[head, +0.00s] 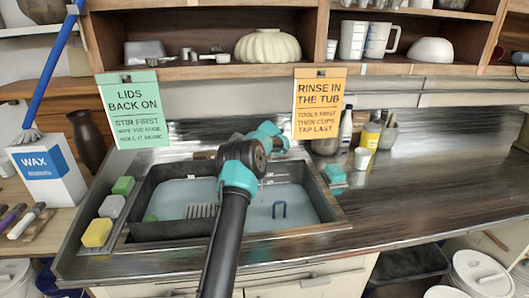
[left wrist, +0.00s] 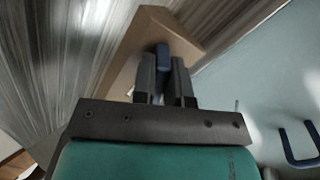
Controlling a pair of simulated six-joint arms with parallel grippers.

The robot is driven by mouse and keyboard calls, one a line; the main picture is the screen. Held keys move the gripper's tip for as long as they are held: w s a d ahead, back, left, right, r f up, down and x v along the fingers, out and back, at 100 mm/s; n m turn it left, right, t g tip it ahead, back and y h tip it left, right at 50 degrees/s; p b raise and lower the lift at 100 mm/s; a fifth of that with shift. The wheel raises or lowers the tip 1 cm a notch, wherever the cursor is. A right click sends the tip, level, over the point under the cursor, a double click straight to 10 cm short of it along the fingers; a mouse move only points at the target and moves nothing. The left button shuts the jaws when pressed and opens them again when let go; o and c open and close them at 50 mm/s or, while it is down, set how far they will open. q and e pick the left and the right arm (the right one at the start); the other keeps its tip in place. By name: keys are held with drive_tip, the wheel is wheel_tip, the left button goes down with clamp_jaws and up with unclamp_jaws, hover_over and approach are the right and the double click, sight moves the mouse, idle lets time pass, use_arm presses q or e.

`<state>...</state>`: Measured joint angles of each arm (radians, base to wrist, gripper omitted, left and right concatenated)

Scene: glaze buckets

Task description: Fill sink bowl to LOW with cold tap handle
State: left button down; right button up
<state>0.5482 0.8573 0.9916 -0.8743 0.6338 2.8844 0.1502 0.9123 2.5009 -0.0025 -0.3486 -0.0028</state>
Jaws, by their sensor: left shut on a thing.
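The sink bowl (head: 327,208) is set in the metal counter and holds pale blue water, which also fills the right of the left wrist view. No LOW mark can be read. My left arm crosses the sink in the head view, and its teal wrist (head: 240,176) hides much of the tap area. In the left wrist view my left gripper (left wrist: 164,75) is shut on a small blue handle (left wrist: 162,54), which appears to be the cold tap handle. A tan block (left wrist: 172,27) lies behind it. The spout and any stream cannot be made out. My right gripper is not in view.
A blue U-shaped piece (head: 279,210) and a grey ribbed piece (head: 201,211) are in the sink. Sponges, one yellow (head: 97,232), line its left rim. A teal block (head: 335,174) and bottles stand to the right. The right counter (head: 430,190) is mostly clear.

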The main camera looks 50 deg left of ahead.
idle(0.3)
use_arm(q)
drive_tip(key=c, duration=1.1)
unclamp_jaws()
drive_tip(key=shift+c, duration=0.2)
